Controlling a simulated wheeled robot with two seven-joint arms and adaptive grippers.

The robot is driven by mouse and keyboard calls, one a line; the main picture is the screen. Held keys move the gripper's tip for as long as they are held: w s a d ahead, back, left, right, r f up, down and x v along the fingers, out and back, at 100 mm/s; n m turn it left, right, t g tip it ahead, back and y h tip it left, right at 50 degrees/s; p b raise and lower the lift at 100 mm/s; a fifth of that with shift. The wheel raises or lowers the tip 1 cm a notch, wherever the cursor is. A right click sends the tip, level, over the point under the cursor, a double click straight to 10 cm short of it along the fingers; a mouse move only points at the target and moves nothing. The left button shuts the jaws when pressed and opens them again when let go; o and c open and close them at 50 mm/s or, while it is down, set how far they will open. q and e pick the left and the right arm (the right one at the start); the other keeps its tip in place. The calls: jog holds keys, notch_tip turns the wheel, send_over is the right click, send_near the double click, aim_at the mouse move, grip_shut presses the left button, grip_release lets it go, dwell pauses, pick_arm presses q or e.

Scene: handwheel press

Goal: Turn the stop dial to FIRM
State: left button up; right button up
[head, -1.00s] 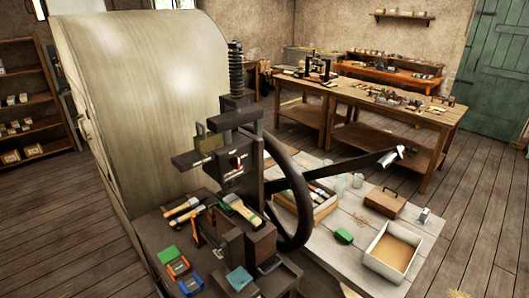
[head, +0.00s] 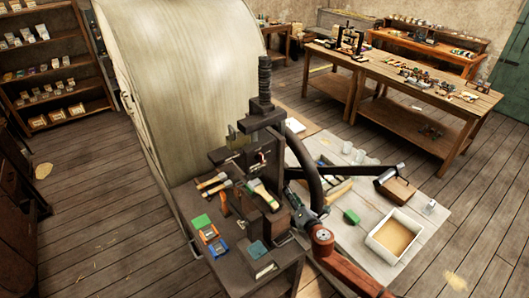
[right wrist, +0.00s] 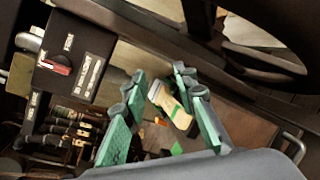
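The stop dial (right wrist: 60,64) shows in the right wrist view as a red pointer knob on a dark labelled plate at the upper left. Its labels are too small to read surely. In the head view it is on the front of the dark press (head: 262,118), too small to read. My right gripper (right wrist: 160,85) is open, its green-padded fingers apart, with nothing gripped between them. A pale-handled brush shows beyond the fingers. The dial lies to the left of the fingers, untouched. In the head view my right gripper (head: 298,212) is beside the press, near the handwheel (head: 308,165). My left gripper is out of view.
The handwheel rim and its long dark lever (head: 360,171) are close to my right gripper. Brushes, a green block (head: 202,221) and small tins crowd the press bench. A pale table with an open box (head: 396,236) stands to the right.

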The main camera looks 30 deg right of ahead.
aim_at(263, 156)
jog(key=w+a+r+n+t+y+p, duration=0.1)
jog(key=w+a+r+n+y, duration=0.15)
jog(key=r+n, duration=0.45)
jog(key=w+a+r+n+t+y+p, duration=0.15)
jog(key=a+r+n, duration=0.3)
jog(key=r, duration=0.45)
pick_arm(q)
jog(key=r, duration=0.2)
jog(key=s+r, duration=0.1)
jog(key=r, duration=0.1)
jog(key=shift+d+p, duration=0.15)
jog(key=shift+p, duration=0.15)
pick_arm(e)
jog(key=shift+n+y, duration=0.3)
jog(key=shift+n, duration=0.25)
jog(key=w, duration=0.8)
jog(key=shift+f, duration=0.15)
jog(key=shift+c, duration=0.7)
grip_shut()
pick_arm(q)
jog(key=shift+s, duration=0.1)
